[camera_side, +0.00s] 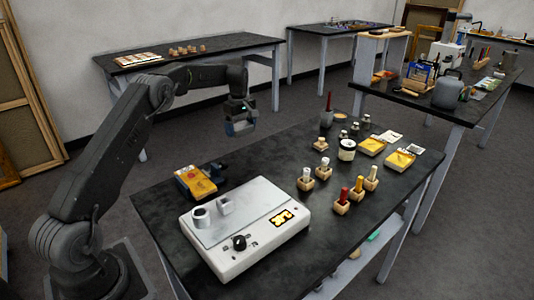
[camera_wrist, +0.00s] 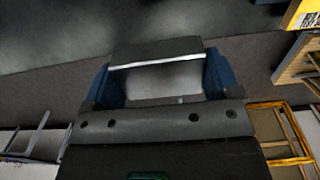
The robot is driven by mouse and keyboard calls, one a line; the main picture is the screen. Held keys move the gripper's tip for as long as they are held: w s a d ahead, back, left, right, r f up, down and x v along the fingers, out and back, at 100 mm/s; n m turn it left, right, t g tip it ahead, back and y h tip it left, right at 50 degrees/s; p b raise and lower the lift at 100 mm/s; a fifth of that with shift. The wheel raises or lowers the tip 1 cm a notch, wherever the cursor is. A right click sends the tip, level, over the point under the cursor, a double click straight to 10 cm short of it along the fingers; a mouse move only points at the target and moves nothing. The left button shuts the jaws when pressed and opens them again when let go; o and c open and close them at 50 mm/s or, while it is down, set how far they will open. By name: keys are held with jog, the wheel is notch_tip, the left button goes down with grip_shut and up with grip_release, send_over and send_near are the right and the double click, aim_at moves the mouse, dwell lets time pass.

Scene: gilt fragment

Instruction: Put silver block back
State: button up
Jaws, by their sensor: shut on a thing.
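My gripper (camera_side: 240,126) is raised in the air, past the far edge of the black table in the side view. In the wrist view my gripper (camera_wrist: 158,78) has its blue fingers on both sides of a silver-grey block (camera_wrist: 156,76), shut on it. The block has a bright edge and a darker top face. In the side view the block is small and mostly hidden by the fingers. A white device (camera_side: 262,222) stands on the near table, with a pale cylinder (camera_side: 200,217) and a small square grey piece (camera_side: 225,205) on its top.
Wooden holders with coloured handles (camera_side: 355,195), a white jar (camera_side: 347,150) and yellow trays (camera_side: 400,160) stand to the right.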

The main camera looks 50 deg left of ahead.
send_over(267, 157)
notch_tip(267, 157, down, 5)
jog(key=shift+f, duration=2.15)
jog(key=shift+f, duration=0.1)
jog(key=o, duration=1)
jog(key=shift+f, duration=0.1)
jog(key=shift+o, duration=0.2)
